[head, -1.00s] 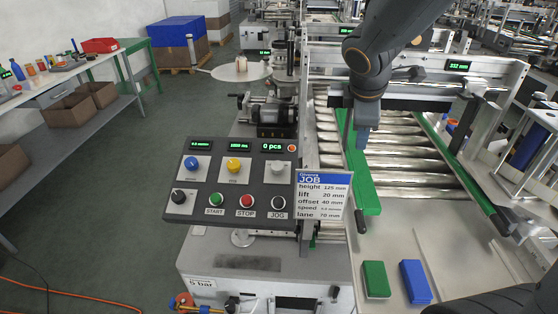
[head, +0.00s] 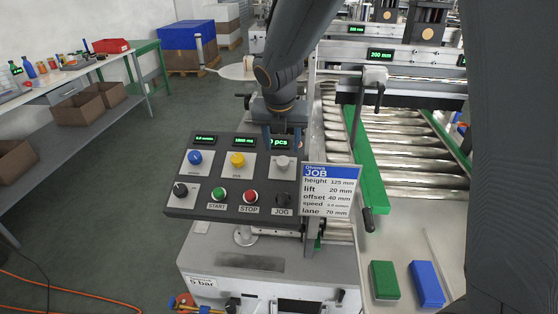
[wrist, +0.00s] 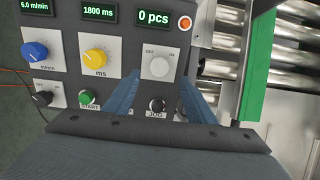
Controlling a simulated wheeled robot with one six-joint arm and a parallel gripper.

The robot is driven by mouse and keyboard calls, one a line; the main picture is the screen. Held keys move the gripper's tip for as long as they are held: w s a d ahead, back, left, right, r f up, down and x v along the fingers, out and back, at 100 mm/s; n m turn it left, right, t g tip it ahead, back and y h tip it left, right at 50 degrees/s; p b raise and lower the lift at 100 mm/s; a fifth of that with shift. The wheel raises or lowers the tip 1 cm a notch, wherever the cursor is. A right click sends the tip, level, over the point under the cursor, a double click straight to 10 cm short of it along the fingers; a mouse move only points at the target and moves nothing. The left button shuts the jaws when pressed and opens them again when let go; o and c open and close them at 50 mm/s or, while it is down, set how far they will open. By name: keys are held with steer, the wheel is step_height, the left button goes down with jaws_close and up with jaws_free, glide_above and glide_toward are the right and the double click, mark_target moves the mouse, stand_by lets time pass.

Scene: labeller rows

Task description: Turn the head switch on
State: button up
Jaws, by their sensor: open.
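The control panel (head: 228,207) carries a pale grey knob (wrist: 159,66) at its upper right, with OFF and ON lettering on its white plate; it also shows in the head view (head: 282,163). Its name label is hidden, and I cannot tell which way it points. A black knob (wrist: 42,98) sits at the panel's lower left; its marks are too small to read. My gripper (wrist: 158,92) is open and empty; its two blue fingers stand left and right below the grey knob in the wrist view. In the head view my gripper (head: 281,138) is just above that knob.
A blue knob (head: 195,157) and a yellow knob (head: 238,160) share the top row. START (head: 219,194), STOP (head: 249,196) and JOG (head: 282,198) buttons lie below. A job card (head: 328,190) stands at the panel's right edge. A conveyor with a green rail (head: 368,170) lies to the right.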

mark_target(283, 160)
steer(key=shift+p+x, duration=0.3)
steer(key=shift+x, duration=3.6)
steer(key=c, duration=1)
